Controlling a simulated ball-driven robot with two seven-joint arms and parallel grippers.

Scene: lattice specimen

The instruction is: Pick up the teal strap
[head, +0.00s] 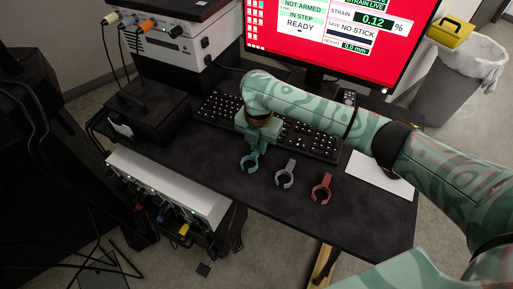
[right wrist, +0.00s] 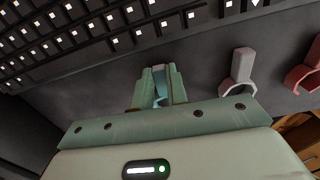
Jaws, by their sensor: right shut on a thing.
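The teal strap (head: 250,162), a small open ring with a stem, is at the front of the dark desk, left of a grey strap (head: 284,173) and a red strap (head: 321,188). My right gripper (head: 259,142) points down over it and is shut on its stem. In the right wrist view the fingers (right wrist: 160,90) close around a strip of teal (right wrist: 160,84); the rest of the strap is hidden there. I cannot tell whether it touches the desk. My left gripper is not in view.
A black keyboard (head: 318,145) lies just behind the gripper, below a red monitor screen (head: 320,25). A white sheet (head: 378,177) lies right of the red strap. A black box (head: 147,114) stands on the left. The desk's front edge is close to the straps.

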